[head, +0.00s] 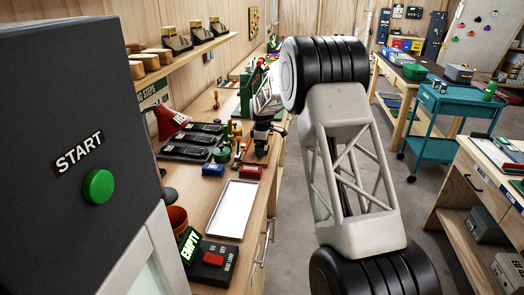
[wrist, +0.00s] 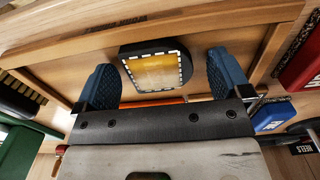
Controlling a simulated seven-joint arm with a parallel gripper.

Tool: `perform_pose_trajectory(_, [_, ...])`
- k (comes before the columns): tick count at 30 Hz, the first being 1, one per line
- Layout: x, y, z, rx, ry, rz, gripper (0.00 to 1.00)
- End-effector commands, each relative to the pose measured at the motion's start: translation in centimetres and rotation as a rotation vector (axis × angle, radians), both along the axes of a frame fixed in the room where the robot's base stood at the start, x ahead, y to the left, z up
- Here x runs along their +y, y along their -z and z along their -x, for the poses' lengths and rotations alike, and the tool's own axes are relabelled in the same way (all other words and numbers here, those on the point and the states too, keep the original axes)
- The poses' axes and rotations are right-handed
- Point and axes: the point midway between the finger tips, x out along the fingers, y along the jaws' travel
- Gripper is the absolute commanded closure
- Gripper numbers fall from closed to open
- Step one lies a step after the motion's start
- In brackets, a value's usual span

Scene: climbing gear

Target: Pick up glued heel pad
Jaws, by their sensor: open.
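The glued heel pad (wrist: 155,68) shows in the wrist view as a dark rounded block with a glossy amber face inside a dashed white border. It lies in a shallow wood-edged area. My gripper (wrist: 161,72) is open, with one blue ridged finger on the left of the pad and one on the right. A gap shows between each finger and the pad, and nothing is held. In the head view my gripper (head: 264,140) is low over the far part of the bench. I cannot make out the pad there.
A green press (head: 246,97) stands close behind my gripper. Black trays (head: 188,151) of dark pieces, a blue box (head: 213,169), a red box (head: 249,171) and small bottles crowd the bench nearby. A silver tray (head: 232,208) lies empty nearer.

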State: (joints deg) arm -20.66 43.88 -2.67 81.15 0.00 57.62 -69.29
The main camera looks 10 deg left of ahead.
Motion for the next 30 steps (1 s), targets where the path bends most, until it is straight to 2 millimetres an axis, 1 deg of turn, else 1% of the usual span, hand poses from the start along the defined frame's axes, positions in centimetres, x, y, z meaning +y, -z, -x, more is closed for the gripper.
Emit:
perform_pose_trajectory(3, [0.0, 0.0, 0.0, 0.000, 0.000, 0.000, 0.04])
perform_pose_trajectory(4, [0.0, 0.0, 0.0, 0.000, 0.000, 0.000, 0.07])
perform_pose_trajectory(14, [0.0, 0.0, 0.0, 0.000, 0.000, 0.000, 0.58])
perform_pose_trajectory(23, [0.0, -0.1, 0.0, 0.000, 0.000, 0.000, 0.59])
perform_pose_trajectory(30, [0.0, -1.1, 0.0, 0.000, 0.000, 0.000, 0.59])
